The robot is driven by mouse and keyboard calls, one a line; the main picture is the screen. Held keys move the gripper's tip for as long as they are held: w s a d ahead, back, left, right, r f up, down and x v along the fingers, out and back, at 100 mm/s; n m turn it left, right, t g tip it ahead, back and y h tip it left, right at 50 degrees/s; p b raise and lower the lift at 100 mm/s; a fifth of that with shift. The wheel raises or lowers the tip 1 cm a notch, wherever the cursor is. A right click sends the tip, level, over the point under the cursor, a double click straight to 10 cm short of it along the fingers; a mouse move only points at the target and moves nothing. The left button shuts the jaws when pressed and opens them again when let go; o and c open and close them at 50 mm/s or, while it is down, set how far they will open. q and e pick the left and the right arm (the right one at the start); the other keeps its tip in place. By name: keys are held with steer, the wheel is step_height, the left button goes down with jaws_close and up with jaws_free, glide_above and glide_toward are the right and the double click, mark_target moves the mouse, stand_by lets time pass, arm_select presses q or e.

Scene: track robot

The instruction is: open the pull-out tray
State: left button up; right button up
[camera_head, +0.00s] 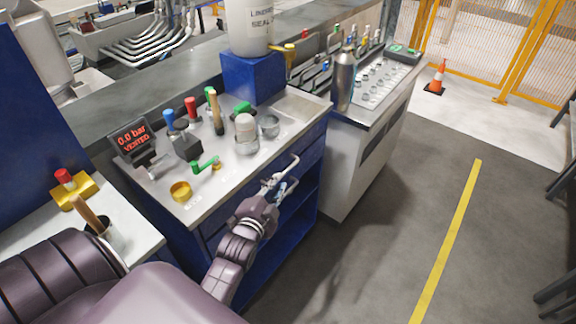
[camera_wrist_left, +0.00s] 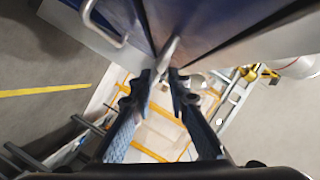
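The blue cabinet (camera_head: 288,226) has a grey top and drawer-like fronts. A pale bar handle (camera_head: 285,170) stands out from its upper front, which looks flush with the cabinet. My left gripper (camera_head: 277,187) is at this handle. In the left wrist view the fingertips (camera_wrist_left: 163,76) are close together with the bar handle (camera_wrist_left: 170,48) between them, and they look closed on it. Contact on both sides is hard to make out. A second, U-shaped handle (camera_wrist_left: 106,26) shows at upper left there. My right gripper is not in view.
The cabinet top carries a pressure display (camera_head: 134,139), coloured valves and a wooden-handled tool (camera_head: 215,112). A white cabinet (camera_head: 352,178) with a steel bottle (camera_head: 343,80) stands to the right. The floor (camera_head: 400,230) is clear to the yellow line (camera_head: 447,240).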

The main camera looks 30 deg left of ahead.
mark_target(285, 171)
arm_select(q)
steer(key=x, duration=0.3)
steer(key=shift+w+r, duration=0.2)
steer(key=shift+w, duration=0.05)
steer(key=shift+x, duration=1.15)
steer(key=shift+w+a+f, duration=0.15)
steer(key=shift+w+f, duration=0.1)
steer(key=shift+w, duration=0.05)
jaws_close()
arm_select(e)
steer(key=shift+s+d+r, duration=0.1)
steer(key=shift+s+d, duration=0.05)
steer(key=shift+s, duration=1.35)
